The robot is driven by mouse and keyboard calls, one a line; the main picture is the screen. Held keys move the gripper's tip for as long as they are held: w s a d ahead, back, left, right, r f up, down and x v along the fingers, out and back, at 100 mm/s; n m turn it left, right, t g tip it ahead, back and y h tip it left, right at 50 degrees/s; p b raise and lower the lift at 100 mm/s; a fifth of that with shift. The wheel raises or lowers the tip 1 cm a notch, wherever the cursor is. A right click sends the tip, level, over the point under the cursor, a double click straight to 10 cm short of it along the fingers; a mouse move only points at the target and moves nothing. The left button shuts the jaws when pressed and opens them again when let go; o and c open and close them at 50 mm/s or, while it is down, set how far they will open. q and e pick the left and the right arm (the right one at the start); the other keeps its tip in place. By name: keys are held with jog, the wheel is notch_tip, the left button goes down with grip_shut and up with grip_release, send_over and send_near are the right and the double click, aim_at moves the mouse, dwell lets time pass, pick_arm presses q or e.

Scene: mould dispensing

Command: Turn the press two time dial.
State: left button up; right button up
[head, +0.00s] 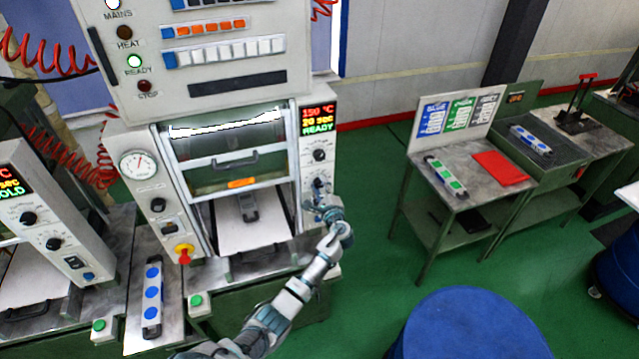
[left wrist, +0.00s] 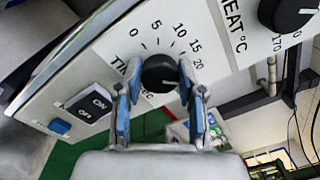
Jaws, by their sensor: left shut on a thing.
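The time dial (left wrist: 160,73) is a black round knob on a white panel, with a scale from 0 to 20 around it. In the head view the dial (head: 319,182) is on the right panel of the middle press (head: 230,110), below another black knob. My left gripper (left wrist: 160,88) has its two blue-grey fingers on either side of the dial, shut on it. In the head view my left gripper (head: 321,196) reaches up to the panel from below. The dial's pointer is hard to read. My right gripper is not in view.
The press display (head: 318,120) reads 150 °C, 20 sec, READY. The heat knob (left wrist: 290,14) and an ON/OFF switch (left wrist: 90,103) flank the dial. A blue drum (head: 470,325) stands at the front right. A side table (head: 470,180) stands beyond open green floor.

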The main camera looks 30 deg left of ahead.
pick_arm(q)
jog(key=shift+d+f+m, duration=0.1)
jog(key=shift+f+m, duration=0.15)
jog(key=shift+m, duration=0.5)
jog(key=shift+d+f+m, duration=0.1)
jog(key=shift+f+m, duration=0.1)
jog(key=shift+m, duration=0.55)
jog(key=o, duration=0.9)
jog(key=shift+c, duration=0.2)
jog(key=shift+o, duration=1.4)
jog(key=shift+f, duration=0.1)
jog(key=shift+w+a, duration=0.1)
jog(key=shift+w, duration=0.05)
jog(key=shift+r, duration=0.25)
jog(key=v, duration=1.2)
